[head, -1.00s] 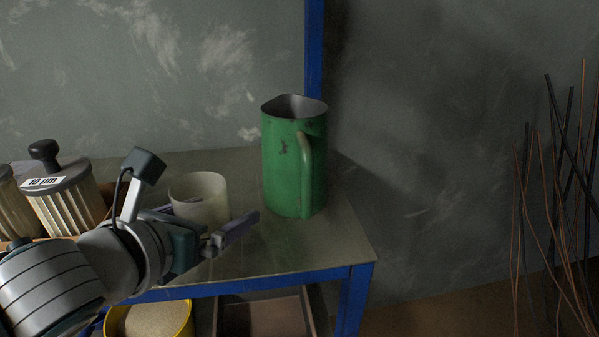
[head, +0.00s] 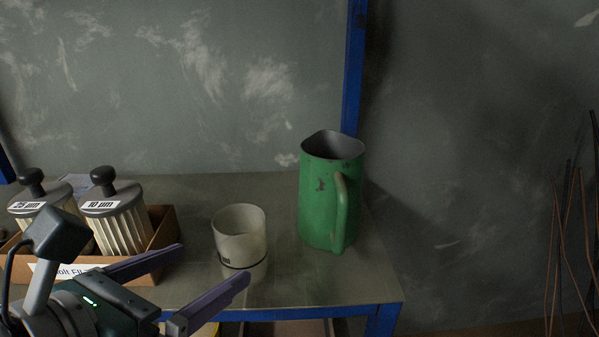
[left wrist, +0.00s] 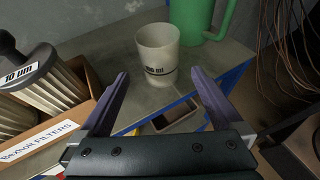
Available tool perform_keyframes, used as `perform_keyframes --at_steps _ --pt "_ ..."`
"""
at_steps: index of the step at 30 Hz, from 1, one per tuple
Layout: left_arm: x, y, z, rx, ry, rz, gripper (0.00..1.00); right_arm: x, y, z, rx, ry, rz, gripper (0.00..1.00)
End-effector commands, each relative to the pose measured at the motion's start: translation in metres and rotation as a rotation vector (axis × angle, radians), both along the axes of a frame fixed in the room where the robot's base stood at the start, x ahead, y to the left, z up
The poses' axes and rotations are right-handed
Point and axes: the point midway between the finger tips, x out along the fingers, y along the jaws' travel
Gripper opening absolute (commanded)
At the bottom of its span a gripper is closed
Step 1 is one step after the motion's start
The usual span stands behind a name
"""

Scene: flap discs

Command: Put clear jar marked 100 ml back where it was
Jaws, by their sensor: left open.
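The clear jar marked 100 ml (head: 240,232) is a frosted, open-topped cup with a dark band, upright on the grey bench top. In the left wrist view the jar (left wrist: 157,52) shows its "ml" label, with the number hard to read. My left gripper (head: 213,262) is open and empty, with purple fingers, in front of the jar and to its left. In the left wrist view the left gripper (left wrist: 161,82) has its fingers spread on either side below the jar, and the jar stands beyond the tips. My right gripper is not in view.
A green jug (head: 321,205) stands close to the right of the jar. A cardboard box (head: 166,230) holding filters marked 10 µm (head: 118,222) and 25 µm (head: 50,208) is at the left. The bench's blue front edge (head: 300,313) runs below. The bench behind the jar is clear.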

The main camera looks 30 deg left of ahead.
Motion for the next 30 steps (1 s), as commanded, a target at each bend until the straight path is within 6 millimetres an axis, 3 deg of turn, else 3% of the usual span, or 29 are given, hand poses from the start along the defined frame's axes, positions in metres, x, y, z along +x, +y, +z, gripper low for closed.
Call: perform_keyframes --at_steps 4,8,13,18,24,30 --pt "-0.005 0.004 0.001 -0.128 0.014 0.094 1.0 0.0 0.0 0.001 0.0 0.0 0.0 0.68" --pt "-0.012 0.013 -0.004 -0.517 0.05 0.382 1.0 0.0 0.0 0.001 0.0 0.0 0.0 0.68" --pt "-0.039 0.007 -0.02 -1.204 0.098 0.959 1.0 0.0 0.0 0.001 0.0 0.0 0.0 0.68" --pt "-0.075 -0.02 -0.031 -1.724 0.111 1.567 1.0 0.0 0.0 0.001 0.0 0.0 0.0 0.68" --pt "-0.106 -0.046 -0.031 -1.957 0.075 2.052 1.0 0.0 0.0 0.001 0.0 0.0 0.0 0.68" --pt "-0.114 -0.053 -0.03 -1.99 0.053 2.175 1.0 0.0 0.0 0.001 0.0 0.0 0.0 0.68"
